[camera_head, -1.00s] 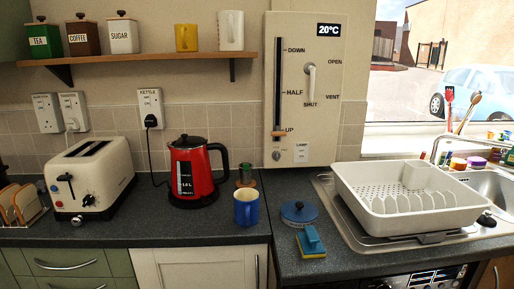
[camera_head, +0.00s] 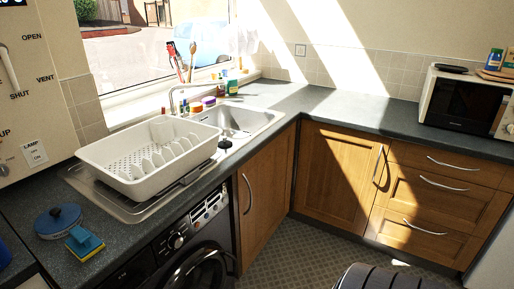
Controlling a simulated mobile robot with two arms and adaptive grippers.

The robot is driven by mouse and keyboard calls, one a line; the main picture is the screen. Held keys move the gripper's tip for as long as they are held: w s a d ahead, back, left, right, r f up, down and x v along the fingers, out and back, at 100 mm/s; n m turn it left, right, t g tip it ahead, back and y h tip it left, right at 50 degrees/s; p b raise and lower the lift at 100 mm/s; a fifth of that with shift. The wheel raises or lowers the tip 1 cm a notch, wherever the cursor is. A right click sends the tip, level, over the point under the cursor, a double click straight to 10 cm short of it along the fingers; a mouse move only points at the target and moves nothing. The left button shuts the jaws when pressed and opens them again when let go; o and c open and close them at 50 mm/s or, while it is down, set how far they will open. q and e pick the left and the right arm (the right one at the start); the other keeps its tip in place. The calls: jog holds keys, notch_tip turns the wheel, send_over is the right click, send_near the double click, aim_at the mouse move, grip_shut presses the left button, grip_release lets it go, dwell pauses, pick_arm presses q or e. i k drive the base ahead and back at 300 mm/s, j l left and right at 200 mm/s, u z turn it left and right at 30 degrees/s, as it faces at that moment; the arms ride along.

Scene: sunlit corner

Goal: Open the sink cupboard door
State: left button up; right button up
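The sink cupboard door (camera_head: 270,190) is a brown wooden panel below the sink (camera_head: 243,120), right of the washing machine. It looks shut. Its curved metal handle (camera_head: 247,193) stands upright near the door's left edge. Neither of my grippers is in view, so nothing is seen touching the door or its handle.
A black washing machine (camera_head: 190,262) stands left of the door. Another wooden cupboard door (camera_head: 335,168) and drawers (camera_head: 440,200) stand to the right, past the corner. A white dish rack (camera_head: 150,158) sits by the sink.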

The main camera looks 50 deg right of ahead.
aim_at(264, 182)
jog(key=k+j+z, duration=0.1)
jog(key=z, duration=1.75)
jog(key=l, duration=0.1)
